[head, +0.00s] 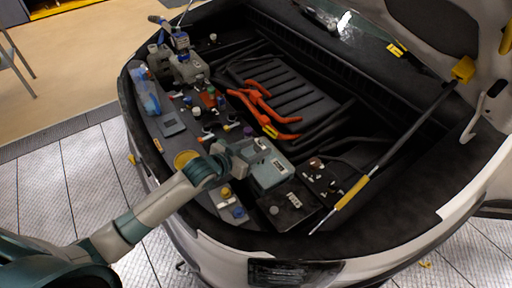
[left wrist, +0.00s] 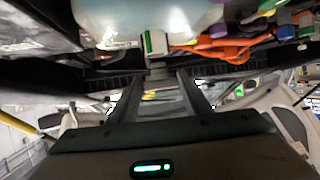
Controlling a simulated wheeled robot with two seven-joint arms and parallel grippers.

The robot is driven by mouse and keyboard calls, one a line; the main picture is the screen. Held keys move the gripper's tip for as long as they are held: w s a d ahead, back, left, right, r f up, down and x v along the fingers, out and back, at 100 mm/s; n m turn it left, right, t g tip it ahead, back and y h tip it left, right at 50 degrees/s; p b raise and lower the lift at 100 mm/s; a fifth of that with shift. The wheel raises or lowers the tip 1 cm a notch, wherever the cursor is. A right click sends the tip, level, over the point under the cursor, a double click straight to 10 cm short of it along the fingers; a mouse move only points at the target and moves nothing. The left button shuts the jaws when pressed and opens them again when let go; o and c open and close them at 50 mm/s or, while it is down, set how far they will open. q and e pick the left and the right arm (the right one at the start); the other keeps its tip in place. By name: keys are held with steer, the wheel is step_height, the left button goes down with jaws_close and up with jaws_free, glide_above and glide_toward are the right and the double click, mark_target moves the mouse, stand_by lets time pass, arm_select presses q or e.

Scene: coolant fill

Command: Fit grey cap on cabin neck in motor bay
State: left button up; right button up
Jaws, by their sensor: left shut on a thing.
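My left gripper (head: 238,150) reaches in from the left over the front part of the motor bay, just above and beside a grey box (head: 266,172). In the left wrist view its fingers (left wrist: 158,74) come together on a small grey thing. It is mostly hidden, and I take it for the grey cap but cannot make out its shape. Several small coloured caps and necks stand on the panel, among them a purple one (head: 248,131) beyond the gripper. I cannot tell which neck is the cabin one. My right gripper is not in view.
Orange cables (head: 262,105) lie beyond the gripper beside a ribbed black cover (head: 285,85). Bottles (head: 187,66) stand at the far left of the bay. A yellow-handled prop (head: 352,192) slants across the right side. A yellow cap (head: 225,192) sits near my forearm.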

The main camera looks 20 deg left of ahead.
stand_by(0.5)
arm_select(q)
steer(key=shift+p, duration=0.3)
steer(key=shift+p, duration=0.3)
stand_by(0.5)
stand_by(0.4)
steer(key=shift+f+b, duration=0.4)
steer(key=shift+f, duration=0.5)
steer(key=shift+f, duration=0.55)
steer(key=o, duration=1.1)
